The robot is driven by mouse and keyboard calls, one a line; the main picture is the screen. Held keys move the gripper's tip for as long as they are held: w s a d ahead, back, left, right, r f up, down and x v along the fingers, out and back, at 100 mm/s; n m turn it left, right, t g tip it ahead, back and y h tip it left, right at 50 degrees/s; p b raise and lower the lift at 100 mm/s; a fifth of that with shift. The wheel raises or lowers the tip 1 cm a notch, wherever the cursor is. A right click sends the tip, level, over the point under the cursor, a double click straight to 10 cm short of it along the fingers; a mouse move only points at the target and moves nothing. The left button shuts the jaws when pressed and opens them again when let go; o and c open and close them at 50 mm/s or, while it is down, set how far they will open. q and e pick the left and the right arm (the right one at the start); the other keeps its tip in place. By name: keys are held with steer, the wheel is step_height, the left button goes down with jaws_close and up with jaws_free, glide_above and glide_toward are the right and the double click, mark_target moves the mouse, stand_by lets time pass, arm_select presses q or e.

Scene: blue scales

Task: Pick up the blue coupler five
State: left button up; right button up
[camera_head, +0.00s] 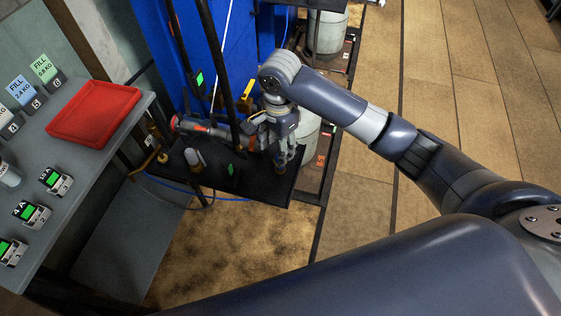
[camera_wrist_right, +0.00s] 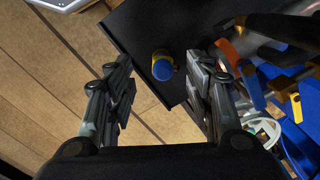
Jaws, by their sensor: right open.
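A small blue cylinder with a yellow ring, likely the blue coupler (camera_wrist_right: 162,66), stands on a dark shelf (camera_wrist_right: 143,33) close to the shelf's edge in the right wrist view. No number is readable on it. My right gripper (camera_wrist_right: 158,80) is open and empty, with its two fingers on either side of the coupler in that view; I cannot tell how far above it they are. In the head view the right gripper (camera_head: 285,152) points down over the right end of the black shelf (camera_head: 262,191), with a small brassy end (camera_head: 280,169) below it. My left gripper is not in view.
Other fittings stand on the shelf, including a grey one (camera_head: 194,159). A dark post (camera_head: 221,80) rises close left of my right gripper. A red tray (camera_head: 93,112) and small scales (camera_head: 32,213) sit on the grey bench at left. The floor at right is clear.

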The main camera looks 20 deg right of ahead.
steer(key=shift+w+d+r+m, duration=0.5)
steer(key=shift+d+r+m, duration=0.2)
step_height(320, 180, down, 11)
steer(key=shift+w+r, duration=0.1)
steer(key=shift+r, duration=0.1)
jaws_close()
